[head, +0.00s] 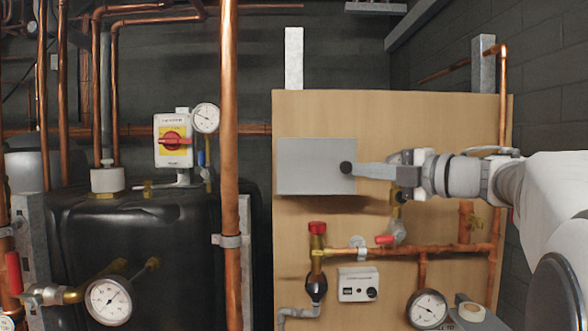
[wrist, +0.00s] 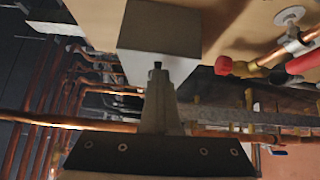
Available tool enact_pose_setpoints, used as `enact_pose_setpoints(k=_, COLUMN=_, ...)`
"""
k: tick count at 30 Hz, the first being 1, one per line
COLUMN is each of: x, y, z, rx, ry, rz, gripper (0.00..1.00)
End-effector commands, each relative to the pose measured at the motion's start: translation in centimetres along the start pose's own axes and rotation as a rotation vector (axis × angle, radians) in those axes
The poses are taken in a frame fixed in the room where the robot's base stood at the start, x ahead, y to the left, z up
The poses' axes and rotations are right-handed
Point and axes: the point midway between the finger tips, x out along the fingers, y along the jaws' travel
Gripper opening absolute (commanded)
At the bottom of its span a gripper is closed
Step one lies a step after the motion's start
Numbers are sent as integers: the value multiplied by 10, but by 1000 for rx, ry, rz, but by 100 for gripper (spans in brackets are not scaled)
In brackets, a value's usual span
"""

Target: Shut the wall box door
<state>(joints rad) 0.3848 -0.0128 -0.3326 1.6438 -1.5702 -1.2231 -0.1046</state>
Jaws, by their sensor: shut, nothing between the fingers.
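The wall box (head: 308,166) is a plain grey box on the wooden board, with its flat grey front facing me. I see no clear gap around this front, so I cannot tell whether the door is fully shut. My gripper (head: 352,168) reaches in from the right with its fingers together and empty. Its dark tip lies at the right edge of the box front in the head view. In the wrist view the shut gripper (wrist: 157,67) points at the grey box (wrist: 160,28). Whether the tip touches the box is unclear.
Below the box are a red-capped valve (head: 317,230), a white control unit (head: 358,284) and a pressure gauge (head: 427,309). A vertical copper pipe (head: 229,120) stands left of the board. A red valve handle (wrist: 223,66) is right of my fingers in the wrist view.

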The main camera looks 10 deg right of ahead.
Motion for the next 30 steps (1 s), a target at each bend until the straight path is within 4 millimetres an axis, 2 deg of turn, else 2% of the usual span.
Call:
enact_pose_setpoints(k=3, x=3, y=0, z=5, rx=5, ry=-14, rz=3, gripper=0)
enact_pose_setpoints(k=30, x=8, y=-1, z=1, rx=3, ry=-9, rz=0, gripper=0)
